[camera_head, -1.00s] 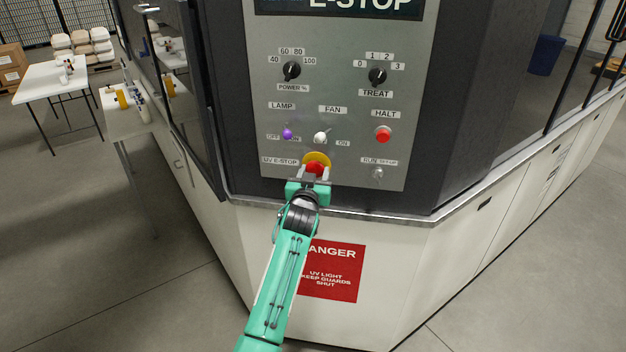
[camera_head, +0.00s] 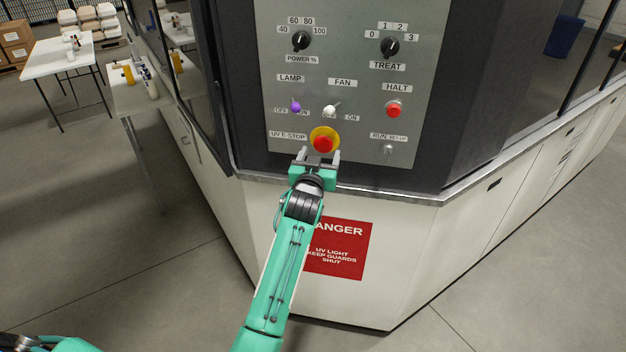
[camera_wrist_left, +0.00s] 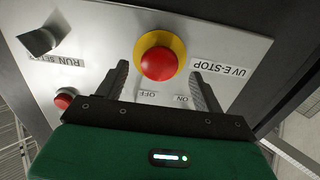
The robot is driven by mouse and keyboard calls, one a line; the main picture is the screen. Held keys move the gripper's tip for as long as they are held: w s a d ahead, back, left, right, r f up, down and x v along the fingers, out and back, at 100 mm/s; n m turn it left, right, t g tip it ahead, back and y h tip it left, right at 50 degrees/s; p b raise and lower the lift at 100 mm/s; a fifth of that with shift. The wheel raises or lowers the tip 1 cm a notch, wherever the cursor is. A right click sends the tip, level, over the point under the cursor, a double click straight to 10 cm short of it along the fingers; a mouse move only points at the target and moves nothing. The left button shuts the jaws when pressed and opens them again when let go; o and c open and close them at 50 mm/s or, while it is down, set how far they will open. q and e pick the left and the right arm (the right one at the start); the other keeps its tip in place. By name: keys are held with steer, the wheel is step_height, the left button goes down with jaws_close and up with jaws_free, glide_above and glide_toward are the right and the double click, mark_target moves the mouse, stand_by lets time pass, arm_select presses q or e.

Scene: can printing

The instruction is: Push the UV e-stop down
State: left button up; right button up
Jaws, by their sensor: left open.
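The UV e-stop (camera_head: 323,142) is a red mushroom button on a yellow round base, low on the grey control panel. It also shows in the left wrist view (camera_wrist_left: 158,63), upside down with its label beside it. My left gripper (camera_head: 321,156) is open and empty, just below and in front of the button in the head view. In the left wrist view its two fingers (camera_wrist_left: 160,85) stand apart on either side of the button's lower picture edge. A gap between fingers and button cannot be measured. My right gripper is not in view.
The grey panel (camera_head: 350,75) also carries a purple lamp switch (camera_head: 295,105), a white fan switch (camera_head: 331,110), a red halt button (camera_head: 394,108), a run/set-up switch (camera_head: 387,148) and two black knobs. A metal ledge (camera_head: 400,197) runs below the panel. White tables stand left.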

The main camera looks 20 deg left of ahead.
arm_select(q)
steer(key=s+d+b, duration=0.1)
steer(key=s+b, duration=0.2)
steer(key=s, duration=0.6)
steer(key=shift+s+d, duration=0.15)
steer(key=shift+s, duration=0.25)
